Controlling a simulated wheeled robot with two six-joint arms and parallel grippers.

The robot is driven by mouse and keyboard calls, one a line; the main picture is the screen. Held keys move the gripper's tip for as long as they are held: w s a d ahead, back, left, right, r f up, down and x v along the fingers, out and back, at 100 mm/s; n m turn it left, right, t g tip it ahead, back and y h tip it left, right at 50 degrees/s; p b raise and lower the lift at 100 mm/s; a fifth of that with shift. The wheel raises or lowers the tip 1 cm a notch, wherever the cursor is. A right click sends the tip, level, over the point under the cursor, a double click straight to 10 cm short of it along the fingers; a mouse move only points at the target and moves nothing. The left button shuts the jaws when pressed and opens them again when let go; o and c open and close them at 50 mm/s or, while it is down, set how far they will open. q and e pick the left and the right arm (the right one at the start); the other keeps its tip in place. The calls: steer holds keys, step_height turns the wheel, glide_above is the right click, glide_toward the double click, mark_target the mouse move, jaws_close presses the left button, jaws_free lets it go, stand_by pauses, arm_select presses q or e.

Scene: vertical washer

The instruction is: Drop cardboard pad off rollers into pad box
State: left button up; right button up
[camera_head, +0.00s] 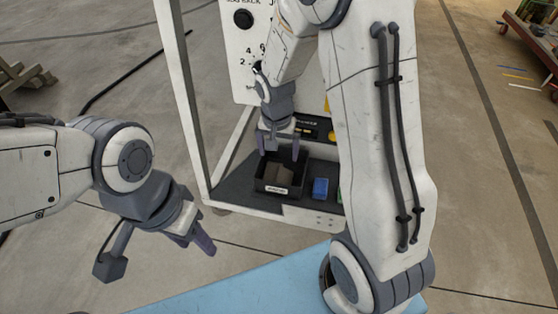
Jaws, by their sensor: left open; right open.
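A small black box (259,185) with a white label on its front stands on the dark lower shelf of a white-framed cart. Brown cardboard (283,174) lies inside it, tilted; I cannot tell whether it is one pad or more. My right gripper (279,151) points down just above the box, with its fingers apart and nothing seen between them. My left gripper (194,243) is open and empty, low over the floor to the left of the cart. No rollers can be made out; my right arm hides part of the cart.
A blue block (320,188) and a green item (340,196) sit on the shelf to the right of the box. A white panel (241,60) with a black knob rises behind. A light blue surface (235,291) lies in front. A cart post (184,95) stands between my grippers.

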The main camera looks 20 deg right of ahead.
steer(key=s+a+r+n, duration=0.6)
steer(key=s+a+r, duration=0.4)
steer(key=s+a+r+n+g+y, duration=0.1)
steer(key=s+a+r+n, duration=0.1)
steer(key=s+n, duration=0.6)
steer(key=s+a, duration=0.1)
steer(key=s, duration=0.4)
steer(key=shift+a+y, duration=0.3)
